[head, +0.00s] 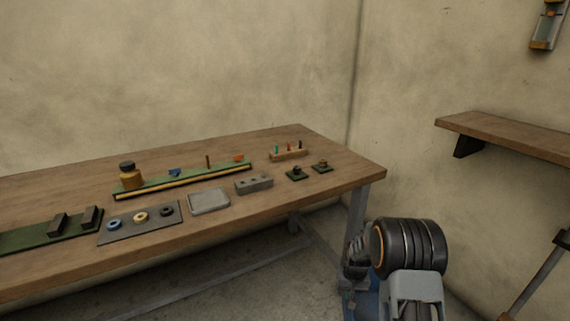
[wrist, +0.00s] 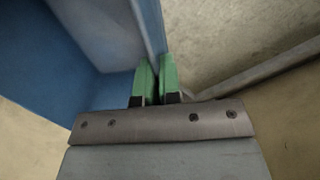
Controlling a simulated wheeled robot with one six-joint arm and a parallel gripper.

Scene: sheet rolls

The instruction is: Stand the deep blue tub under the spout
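In the wrist view my gripper (wrist: 158,85) has its two green fingers close together on the thin wall of the blue tub (wrist: 95,45). The tub's inside face and rim fill the upper left of that view; the rest of it is out of frame. In the head view a small patch of blue (head: 366,304) shows at the bottom, below the table's right end and partly behind my arm; it looks like the tub. I see no clear spout. A grey and orange fixture (head: 545,27) hangs on the wall at upper right, cut off by the frame.
A wooden table (head: 300,210) holds a green strip with a brown jar (head: 131,178), a peg block (head: 289,154), a grey tray (head: 209,201), a grey block (head: 254,184) and a dark mat with rings (head: 160,233). A wooden shelf (head: 510,137) juts out at right.

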